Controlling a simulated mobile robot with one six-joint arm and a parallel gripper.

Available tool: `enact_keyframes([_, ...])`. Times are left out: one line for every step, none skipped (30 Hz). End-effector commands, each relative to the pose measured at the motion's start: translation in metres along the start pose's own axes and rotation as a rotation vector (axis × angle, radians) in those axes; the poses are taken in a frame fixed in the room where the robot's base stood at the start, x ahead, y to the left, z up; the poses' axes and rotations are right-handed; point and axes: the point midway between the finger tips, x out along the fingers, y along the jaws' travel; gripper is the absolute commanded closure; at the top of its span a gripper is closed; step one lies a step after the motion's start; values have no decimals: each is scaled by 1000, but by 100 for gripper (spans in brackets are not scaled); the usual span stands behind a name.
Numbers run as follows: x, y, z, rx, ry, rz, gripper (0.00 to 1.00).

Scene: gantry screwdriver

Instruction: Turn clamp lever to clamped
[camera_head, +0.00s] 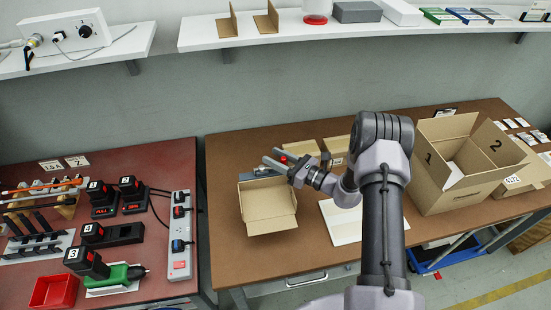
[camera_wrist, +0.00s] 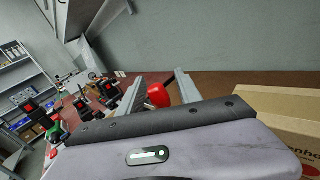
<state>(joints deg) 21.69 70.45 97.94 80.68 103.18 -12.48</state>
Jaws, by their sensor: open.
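The clamp lever's red knob (camera_head: 283,159) shows at the far side of the brown table, behind the open cardboard box. In the wrist view the red knob (camera_wrist: 158,95) sits between my two grey fingers, closer to the right one. My gripper (camera_head: 272,157) is open, its fingers pointing left and away on either side of the knob. In the wrist view the fingers of my gripper (camera_wrist: 160,80) are spread apart. I cannot tell whether either finger touches the knob. The lever's arm and the clamp's base are mostly hidden by my gripper and the box.
The open cardboard box (camera_head: 268,222) stands just in front of my gripper. A larger open carton (camera_head: 450,185) stands right of my arm. A red-brown bench (camera_head: 145,235) with screwdrivers, batteries and a power strip (camera_head: 180,262) is at the left. A white shelf (camera_head: 240,41) hangs above.

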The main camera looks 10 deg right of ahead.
Motion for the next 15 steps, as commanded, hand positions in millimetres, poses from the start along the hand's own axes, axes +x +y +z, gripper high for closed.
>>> enact_keyframes([0,0,0,0,0,0,59])
enact_keyframes([0,0,0,0,0,0,59])
enact_keyframes([0,0,0,0,0,0,59])
enact_keyframes([0,0,0,0,0,0,59])
enact_keyframes([0,0,0,0,0,0,59])
enact_keyframes([0,0,0,0,0,0,63])
enact_keyframes([0,0,0,0,0,0,69])
enact_keyframes([0,0,0,-1,0,0,74])
enact_keyframes([0,0,0,-1,0,0,82])
enact_keyframes([0,0,0,-1,0,0,88])
enact_keyframes([0,0,0,-1,0,0,94])
enact_keyframes([0,0,0,-1,0,0,100])
enact_keyframes([0,0,0,-1,0,0,100])
enact_keyframes([0,0,0,-1,0,0,100])
enact_keyframes([0,0,0,-1,0,0,100])
